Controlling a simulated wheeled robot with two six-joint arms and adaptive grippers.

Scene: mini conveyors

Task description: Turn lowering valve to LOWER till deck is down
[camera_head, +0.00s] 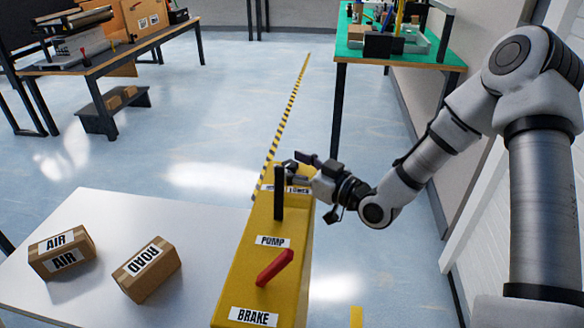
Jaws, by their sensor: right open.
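A yellow control console (243,262) stands at the middle, with an upright black lever (279,195) near its PUMP label and a red lever (275,267) near its BRAKE label. A partly covered label (299,190) at the console's far end seems to read LOWER. My right gripper (297,167) is open over that far end, just behind and right of the black lever. It hides the valve there, so I cannot tell the valve's position or whether I touch it. A white deck (195,208) adjoins the console on the left. My left gripper is out of view.
Two cartons rest on the deck, one marked AIR (62,252) and one marked ROAD (147,270). A green-topped bench (345,50) stands at the back right and a wooden bench (150,40) at the back left. The floor between them is open.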

